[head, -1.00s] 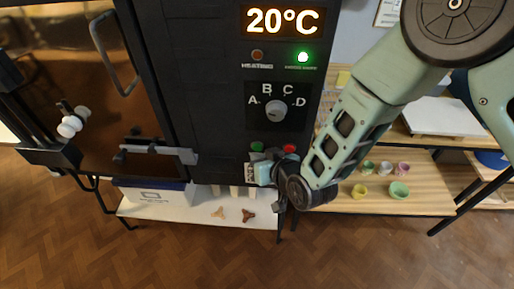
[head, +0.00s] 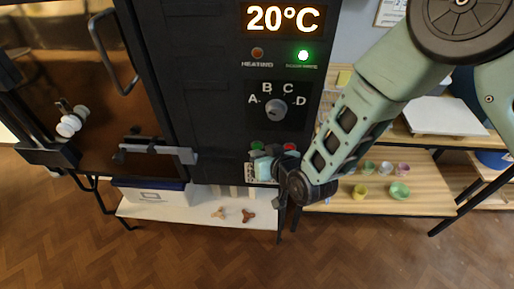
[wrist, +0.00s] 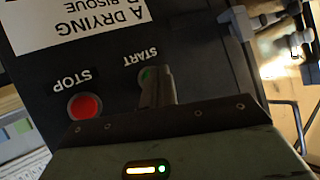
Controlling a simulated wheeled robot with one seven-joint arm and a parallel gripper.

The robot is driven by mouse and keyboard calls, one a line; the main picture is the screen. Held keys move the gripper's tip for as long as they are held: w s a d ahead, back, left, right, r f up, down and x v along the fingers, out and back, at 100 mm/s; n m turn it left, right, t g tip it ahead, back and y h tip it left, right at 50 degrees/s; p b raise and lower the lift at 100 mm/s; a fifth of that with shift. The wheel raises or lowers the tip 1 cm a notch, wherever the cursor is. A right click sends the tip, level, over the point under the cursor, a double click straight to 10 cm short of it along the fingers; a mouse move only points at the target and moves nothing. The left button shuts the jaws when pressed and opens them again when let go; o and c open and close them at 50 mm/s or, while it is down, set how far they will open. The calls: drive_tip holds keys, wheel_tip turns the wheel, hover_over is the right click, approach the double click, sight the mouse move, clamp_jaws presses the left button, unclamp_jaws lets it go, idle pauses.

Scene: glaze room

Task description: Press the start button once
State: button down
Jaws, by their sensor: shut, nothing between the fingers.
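The green start button (head: 257,146) is on the lower part of the dark kiln control panel (head: 222,110), left of the red stop button (head: 290,147). My gripper (head: 260,160) is shut and empty, just below the start button in the head view. In the wrist view the closed fingertips (wrist: 156,82) lie over the green start button (wrist: 146,74), under the START label, and hide part of it. I cannot tell whether they touch it. The red stop button (wrist: 84,105) is to the left there, clear of the fingers.
Above the buttons are a dial (head: 275,109) marked A to D, a lit green lamp (head: 303,55) and a display (head: 283,19) reading 20°C. The kiln door handle (head: 113,50) is on the left. A wooden shelf with small cups (head: 399,190) stands at right.

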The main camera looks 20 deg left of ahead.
drive_tip(key=shift+w, duration=0.45)
idle(0.6)
drive_tip(key=shift+s, duration=0.1)
drive_tip(key=shift+s+d+b, duration=0.15)
drive_tip(key=shift+s+b, duration=0.2)
drive_tip(key=shift+s, duration=0.4)
drive_tip(key=shift+s+d+b, duration=0.1)
drive_tip(key=shift+s+d, duration=0.1)
drive_tip(key=shift+s, duration=0.6)
drive_tip(key=shift+s+d+b, duration=0.1)
drive_tip(key=shift+s+d, duration=0.1)
drive_tip(key=shift+s, duration=0.65)
drive_tip(key=shift+s+d+b, duration=0.1)
drive_tip(key=shift+s+d, duration=0.1)
drive_tip(key=shift+s, duration=0.6)
